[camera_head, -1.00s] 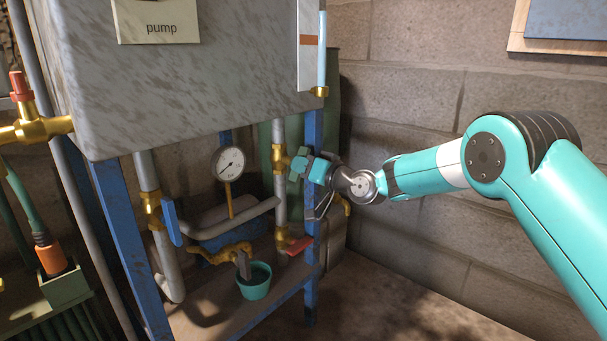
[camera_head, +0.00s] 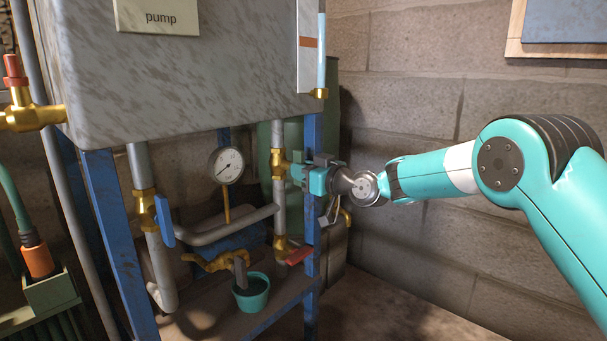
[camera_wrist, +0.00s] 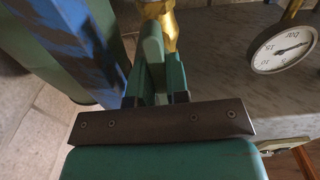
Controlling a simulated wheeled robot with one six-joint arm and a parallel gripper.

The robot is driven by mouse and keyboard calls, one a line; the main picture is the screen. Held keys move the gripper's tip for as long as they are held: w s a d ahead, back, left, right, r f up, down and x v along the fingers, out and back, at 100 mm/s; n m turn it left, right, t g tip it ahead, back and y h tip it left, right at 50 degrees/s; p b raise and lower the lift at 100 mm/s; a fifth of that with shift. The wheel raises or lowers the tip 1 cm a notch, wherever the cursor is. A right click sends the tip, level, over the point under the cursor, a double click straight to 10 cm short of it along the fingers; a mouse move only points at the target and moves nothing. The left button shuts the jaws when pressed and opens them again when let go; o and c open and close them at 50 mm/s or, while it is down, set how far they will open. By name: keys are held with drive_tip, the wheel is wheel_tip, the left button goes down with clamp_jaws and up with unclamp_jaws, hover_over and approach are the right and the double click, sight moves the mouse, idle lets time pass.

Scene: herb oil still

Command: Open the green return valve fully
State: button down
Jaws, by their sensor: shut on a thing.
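The green return valve has a brass body (camera_head: 280,164) on the right-hand upright pipe under the pump tank. My gripper (camera_head: 298,172) reaches it from the right, past the blue frame post. In the wrist view my gripper (camera_wrist: 156,82) is shut on the valve's green handle (camera_wrist: 152,48), which stands between the two fingers. The brass body (camera_wrist: 160,14) shows just beyond the handle. In the head view my gripper largely hides the handle, so I cannot tell its exact angle there.
The blue post (camera_head: 312,215) stands close to my gripper. A red-handled valve (camera_head: 298,256) sits lower on the same pipe. A gauge (camera_head: 226,166), a blue-handled valve (camera_head: 165,218) and a teal cup (camera_head: 252,293) are to the left. Open floor lies at the right.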

drive_tip(key=shift+r, duration=0.15)
drive_tip(key=c, duration=1.1)
unclamp_jaws()
drive_tip(key=shift+a, duration=0.1)
drive_tip(key=shift+d, duration=0.2)
drive_tip(key=p+v, duration=0.2)
drive_tip(key=v, duration=1.5)
drive_tip(key=shift+s+p, duration=0.2)
drive_tip(key=shift+p, duration=0.15)
